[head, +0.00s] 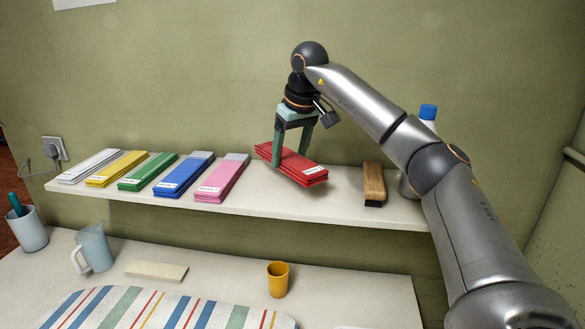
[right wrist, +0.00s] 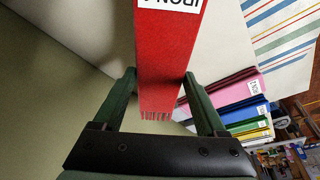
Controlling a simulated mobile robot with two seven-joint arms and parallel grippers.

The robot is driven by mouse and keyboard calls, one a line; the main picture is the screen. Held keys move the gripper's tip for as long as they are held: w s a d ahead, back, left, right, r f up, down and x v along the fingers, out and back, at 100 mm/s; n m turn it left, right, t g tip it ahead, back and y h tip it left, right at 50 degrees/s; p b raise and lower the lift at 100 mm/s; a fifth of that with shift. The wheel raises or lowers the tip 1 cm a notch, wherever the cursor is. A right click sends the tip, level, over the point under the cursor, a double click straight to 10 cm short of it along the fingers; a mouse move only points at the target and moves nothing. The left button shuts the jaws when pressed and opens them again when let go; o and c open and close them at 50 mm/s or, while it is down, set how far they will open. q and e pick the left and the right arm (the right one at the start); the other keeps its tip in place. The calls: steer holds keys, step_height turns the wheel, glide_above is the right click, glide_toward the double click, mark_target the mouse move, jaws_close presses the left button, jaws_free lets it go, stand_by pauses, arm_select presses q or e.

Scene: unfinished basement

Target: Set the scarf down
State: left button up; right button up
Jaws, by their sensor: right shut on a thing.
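The red folded scarf (head: 300,168) with a white label is between the fingers of my right gripper (head: 290,159), which is shut on it. The scarf is tilted, its labelled end lower and toward the front, over the white wall shelf (head: 338,208). I cannot tell whether its low end touches the shelf. In the right wrist view the red scarf (right wrist: 168,60) runs between the two green fingers, its fringed end near the gripper body. My left gripper is not in view.
Folded pink (head: 222,178), blue (head: 184,173), green, yellow and white scarves lie left on the shelf. A wooden brush (head: 374,182) stands to the right, with a blue-capped bottle (head: 428,113) behind my arm. Below, a table holds a yellow cup (head: 278,279) and a jug (head: 94,248).

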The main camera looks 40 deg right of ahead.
mark_target(296, 156)
steer(key=f, duration=0.2)
steer(key=d+f, duration=0.1)
steer(key=shift+d+f, duration=0.1)
steer(key=shift+f, duration=0.55)
steer(key=shift+f, duration=0.1)
steer(key=o, duration=1.4)
steer(key=shift+c, duration=0.2)
steer(key=v, duration=1.2)
